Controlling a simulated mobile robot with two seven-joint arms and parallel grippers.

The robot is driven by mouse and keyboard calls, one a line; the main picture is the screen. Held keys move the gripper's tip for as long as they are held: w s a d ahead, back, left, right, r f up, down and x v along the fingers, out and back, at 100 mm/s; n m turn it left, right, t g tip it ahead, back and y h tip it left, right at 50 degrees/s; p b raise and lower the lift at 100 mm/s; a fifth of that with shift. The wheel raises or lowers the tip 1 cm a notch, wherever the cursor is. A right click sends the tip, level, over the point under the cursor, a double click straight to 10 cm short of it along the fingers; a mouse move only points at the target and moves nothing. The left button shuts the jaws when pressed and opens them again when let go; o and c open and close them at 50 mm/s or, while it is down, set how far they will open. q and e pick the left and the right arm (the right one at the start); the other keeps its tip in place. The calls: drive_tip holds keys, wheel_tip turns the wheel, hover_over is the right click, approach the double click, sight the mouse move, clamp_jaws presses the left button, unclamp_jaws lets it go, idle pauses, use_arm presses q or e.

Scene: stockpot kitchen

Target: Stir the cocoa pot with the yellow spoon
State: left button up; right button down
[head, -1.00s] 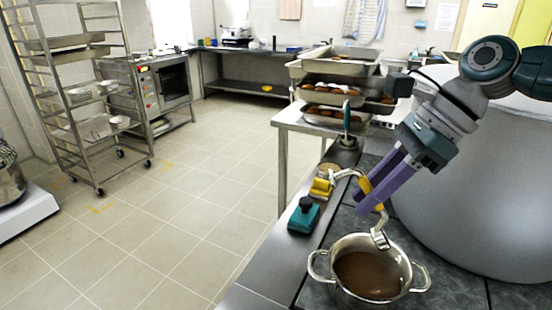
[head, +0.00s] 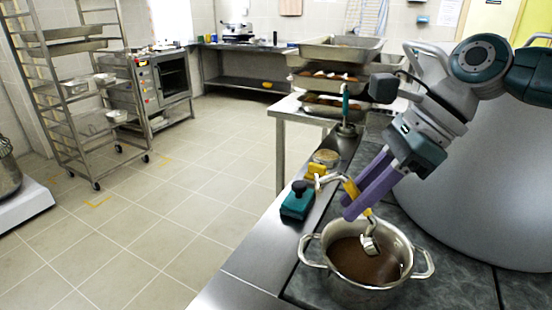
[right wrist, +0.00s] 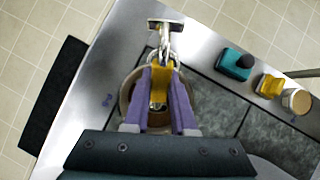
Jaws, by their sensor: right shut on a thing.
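The cocoa pot (head: 345,292) is a steel pot with two loop handles, standing on the dark stone counter. Brown cocoa (head: 358,265) shows inside it. My right gripper (head: 358,203), with purple fingers, is shut on the yellow spoon (head: 350,189) above the pot. The spoon is tilted, and its metal head (head: 369,245) is inside the pot's rim. I cannot tell how deep it sits in the cocoa. In the right wrist view the yellow spoon (right wrist: 161,72) is between the fingers, partly hiding the pot (right wrist: 127,98). My left gripper is not in view.
A large grey stockpot (head: 470,190) stands close on the right, behind my right arm. A teal block with a dark knob (head: 297,203), a yellow item (head: 316,170) and a round jar (head: 326,157) line the steel edge left of the pot. Stacked trays (head: 340,52) stand behind.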

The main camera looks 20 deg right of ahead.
wheel_tip(320, 180, down, 5)
drive_tip(key=shift+b, duration=1.05)
drive_tip(key=shift+f, duration=0.15)
